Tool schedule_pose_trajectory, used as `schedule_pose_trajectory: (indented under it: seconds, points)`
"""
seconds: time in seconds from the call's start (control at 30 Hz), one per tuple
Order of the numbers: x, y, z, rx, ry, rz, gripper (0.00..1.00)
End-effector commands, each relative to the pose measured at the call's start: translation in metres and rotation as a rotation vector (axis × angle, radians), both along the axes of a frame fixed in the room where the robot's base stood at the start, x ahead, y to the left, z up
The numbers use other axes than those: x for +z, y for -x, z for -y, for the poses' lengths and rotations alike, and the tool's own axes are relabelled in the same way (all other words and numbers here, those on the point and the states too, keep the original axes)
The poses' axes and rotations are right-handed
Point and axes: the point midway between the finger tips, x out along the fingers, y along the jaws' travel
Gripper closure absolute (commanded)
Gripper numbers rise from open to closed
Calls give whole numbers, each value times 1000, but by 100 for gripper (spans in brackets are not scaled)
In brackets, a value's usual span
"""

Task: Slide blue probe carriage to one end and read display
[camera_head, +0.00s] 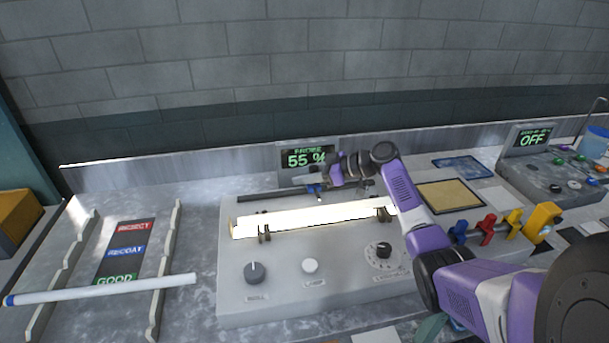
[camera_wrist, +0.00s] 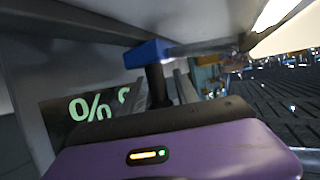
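The blue probe carriage (camera_head: 316,188) sits on the dark rail (camera_head: 262,197) behind a glowing white tube (camera_head: 300,218). The display (camera_head: 307,158) behind it reads "PROBE 55 %" in green. My gripper (camera_head: 333,176) is at the carriage, just to its right and above the rail. In the wrist view the blue carriage (camera_wrist: 148,53) is close ahead of my gripper (camera_wrist: 170,85), by a dark upright post. Part of the display, with a green "%" (camera_wrist: 90,106), shows at left. Whether the fingers touch or grip the carriage is unclear.
The grey console (camera_head: 225,290) has knobs (camera_head: 254,272) in front. A white tube with a blue end (camera_head: 100,290) lies across a rack at left, by REJECT, RECOAT and GOOD labels. Colored clamps (camera_head: 487,229) and a box with an OFF display (camera_head: 531,138) stand at right.

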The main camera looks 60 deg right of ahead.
Motion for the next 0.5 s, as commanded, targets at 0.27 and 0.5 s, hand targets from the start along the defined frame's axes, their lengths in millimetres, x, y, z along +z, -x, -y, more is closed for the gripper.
schedule_pose_trajectory:
  seconds: [0.27,0.5]
  points:
    - [0,0,0,0,0,0,100]
    - [0,0,0,0,0,0,100]
